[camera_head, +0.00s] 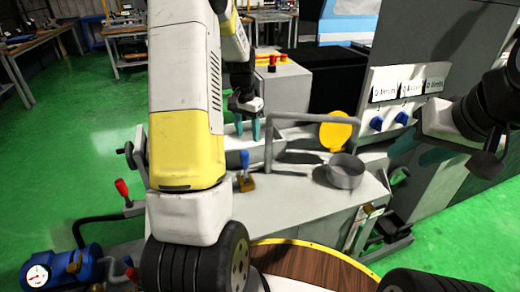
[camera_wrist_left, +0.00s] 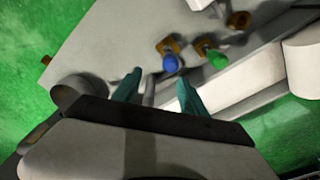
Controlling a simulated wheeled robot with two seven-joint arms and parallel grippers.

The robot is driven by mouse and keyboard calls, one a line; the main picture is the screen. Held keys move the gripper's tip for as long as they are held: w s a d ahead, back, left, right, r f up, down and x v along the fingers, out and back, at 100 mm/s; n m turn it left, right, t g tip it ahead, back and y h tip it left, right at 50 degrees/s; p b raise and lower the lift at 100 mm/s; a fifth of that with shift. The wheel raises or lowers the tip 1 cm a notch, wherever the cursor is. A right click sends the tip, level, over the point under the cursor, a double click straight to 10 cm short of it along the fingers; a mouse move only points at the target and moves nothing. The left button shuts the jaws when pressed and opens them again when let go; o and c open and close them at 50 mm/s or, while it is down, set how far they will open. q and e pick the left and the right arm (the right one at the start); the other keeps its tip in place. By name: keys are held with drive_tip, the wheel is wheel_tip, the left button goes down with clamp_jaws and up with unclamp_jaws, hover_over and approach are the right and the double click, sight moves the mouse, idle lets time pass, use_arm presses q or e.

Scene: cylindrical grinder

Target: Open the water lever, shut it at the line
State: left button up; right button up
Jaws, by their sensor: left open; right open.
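A blue lever (camera_head: 244,160) on a brass valve (camera_head: 246,184) stands at the front of the grey machine bench. In the left wrist view a blue lever (camera_wrist_left: 171,63) and a green lever (camera_wrist_left: 216,60) sit side by side on brass valves, beyond the fingertips. A round grey pot (camera_head: 345,172) is on the bench top; no line or water level can be made out. My left gripper (camera_head: 248,128) is open above and behind the blue lever, apart from it; its teal fingers also show in the wrist view (camera_wrist_left: 158,90). My right gripper (camera_head: 420,149) is open and empty at the right.
A grey bent pipe (camera_head: 310,117) rises over the bench beside a yellow disc (camera_head: 335,132). Blue knobs (camera_head: 377,123) are on the panel at right. A red-handled lever (camera_head: 122,188) and a blue pump with gauge (camera_head: 60,272) are at left.

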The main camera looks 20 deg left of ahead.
use_arm(q)
drive_tip(key=g, duration=0.1)
hover_over(245, 160)
drive_tip(key=w, duration=0.2)
drive_tip(key=shift+m, duration=0.4)
drive_tip(key=f, duration=0.6)
drive_tip(key=shift+a+f, duration=0.3)
drive_tip(key=shift+f, duration=0.05)
wheel_tip(245, 160, down, 8)
drive_tip(key=shift+s+r, duration=0.1)
drive_tip(key=shift+r, duration=0.05)
drive_tip(key=shift+c, duration=0.4)
clamp_jaws()
